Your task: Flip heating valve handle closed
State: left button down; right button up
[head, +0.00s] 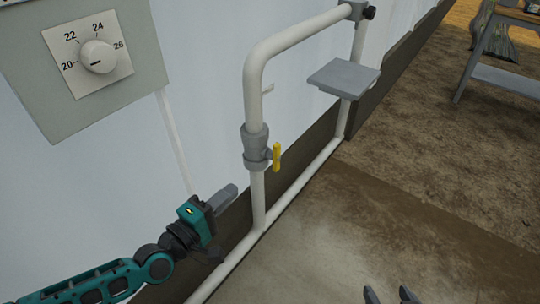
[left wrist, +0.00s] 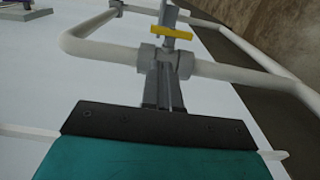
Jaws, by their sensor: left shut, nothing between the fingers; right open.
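The heating valve is a grey fitting (head: 256,147) on a white vertical pipe. Its yellow handle (head: 277,157) stands upright, lying along the pipe. In the left wrist view the handle (left wrist: 170,33) lies roughly parallel to the pipe, beside the grey valve body (left wrist: 180,62). My left gripper (head: 230,192) is shut and empty, below and left of the valve in the head view and apart from the handle. Its grey fingers (left wrist: 163,92) point toward the valve in the left wrist view. My right gripper (head: 391,296) is open and empty at the bottom edge, only its fingertips showing.
A dial panel (head: 60,62) is on the white wall at upper left. A grey shelf plate (head: 343,78) juts out beside the pipe loop. A low white pipe (head: 300,183) runs along the wall's foot. The floor to the right is clear; a table (head: 500,70) stands far off.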

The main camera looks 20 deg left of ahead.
aim_at(274, 151)
jog(key=shift+s+f, duration=0.1)
jog(key=shift+s, duration=0.15)
pick_arm(q)
jog(key=b+x, duration=0.1)
jog(key=x, duration=1.3)
jog(key=shift+b, duration=0.35)
pick_arm(e)
jog(key=shift+f, duration=0.85)
jog(key=shift+r, duration=0.1)
pick_arm(q)
jog(key=shift+r+p, duration=0.15)
jog(key=shift+p, duration=0.35)
pick_arm(e)
jog(key=shift+s+r, duration=0.2)
jog(key=shift+r, duration=0.3)
pick_arm(q)
jog(key=shift+p, duration=0.5)
pick_arm(e)
jog(key=shift+s+r, duration=0.15)
jog(key=shift+r, duration=0.25)
